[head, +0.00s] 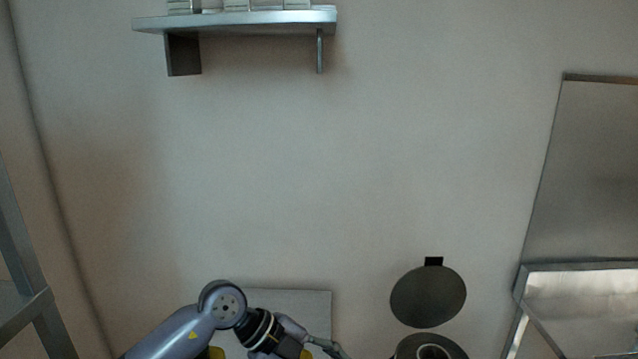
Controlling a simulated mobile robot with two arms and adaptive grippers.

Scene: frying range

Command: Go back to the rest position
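My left arm comes in from the bottom left and bends to the right. My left gripper (326,347) is at the bottom edge, in front of a light grey panel's lower right side. Its fingertips are small and partly cut off, so I cannot tell whether it is open or shut. No held thing can be made out. My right gripper is not in view.
A metal shelf (250,20) with several pale items is high on the wall. A dark round lid (428,297) stands raised above a round dark opening (405,350). Metal panelling (595,170) is at right, a metal frame (20,260) at left. The middle wall is bare.

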